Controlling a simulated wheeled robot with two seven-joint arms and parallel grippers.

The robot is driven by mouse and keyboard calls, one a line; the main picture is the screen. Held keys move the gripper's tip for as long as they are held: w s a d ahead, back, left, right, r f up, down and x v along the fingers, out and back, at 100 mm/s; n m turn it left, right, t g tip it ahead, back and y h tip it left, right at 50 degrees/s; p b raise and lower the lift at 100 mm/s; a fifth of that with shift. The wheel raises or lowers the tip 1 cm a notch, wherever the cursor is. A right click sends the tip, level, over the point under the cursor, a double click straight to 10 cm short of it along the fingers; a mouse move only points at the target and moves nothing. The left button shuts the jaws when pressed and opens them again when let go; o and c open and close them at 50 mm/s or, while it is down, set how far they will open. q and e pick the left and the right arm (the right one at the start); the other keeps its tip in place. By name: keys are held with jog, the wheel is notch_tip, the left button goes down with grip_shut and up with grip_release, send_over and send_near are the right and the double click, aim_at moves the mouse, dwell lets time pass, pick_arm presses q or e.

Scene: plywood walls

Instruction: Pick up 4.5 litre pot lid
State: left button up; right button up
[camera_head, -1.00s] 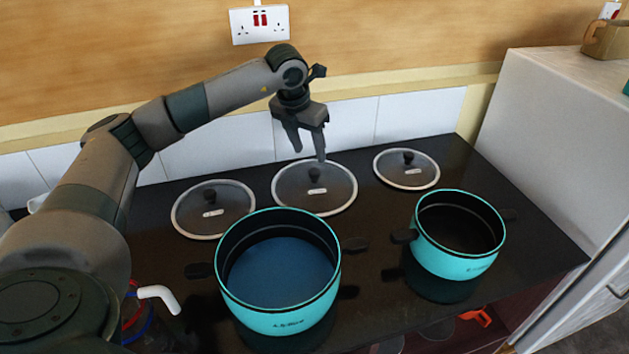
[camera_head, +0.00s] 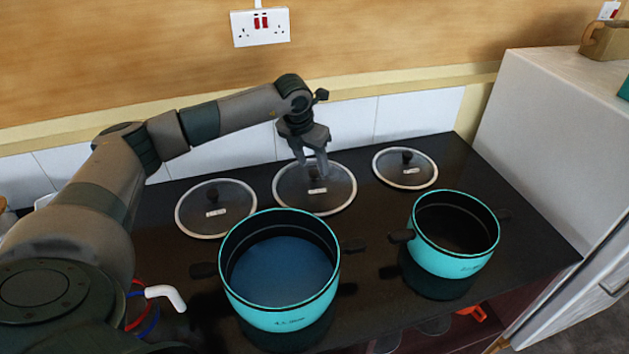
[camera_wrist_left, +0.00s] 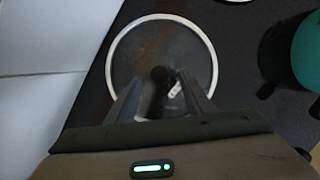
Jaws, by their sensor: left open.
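Three glass lids with pale rims and dark knobs lie in a row on the black counter: a left lid (camera_head: 215,208), a middle lid (camera_head: 316,188) and a right lid (camera_head: 405,168). Each has a small pale label, too small to read. My left gripper (camera_head: 313,172) is open and points down at the middle lid. In the left wrist view, the middle lid (camera_wrist_left: 140,60) lies below my fingers, and its knob (camera_wrist_left: 160,77) shows between the open fingertips. I cannot tell whether the fingers touch the knob. My right gripper is not in view.
A large turquoise pot (camera_head: 278,308) stands in front of the lids, with a label that seems to read 4.5 litre. A smaller turquoise pot (camera_head: 455,262) stands to its right. A tiled wall (camera_head: 420,110) runs close behind the lids. A white cabinet (camera_head: 550,130) stands at the right.

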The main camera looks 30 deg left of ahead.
aim_at(314, 179)
pick_arm(q)
jog(key=shift+p+x, duration=0.4)
jog(key=shift+x, duration=0.95)
grip_shut()
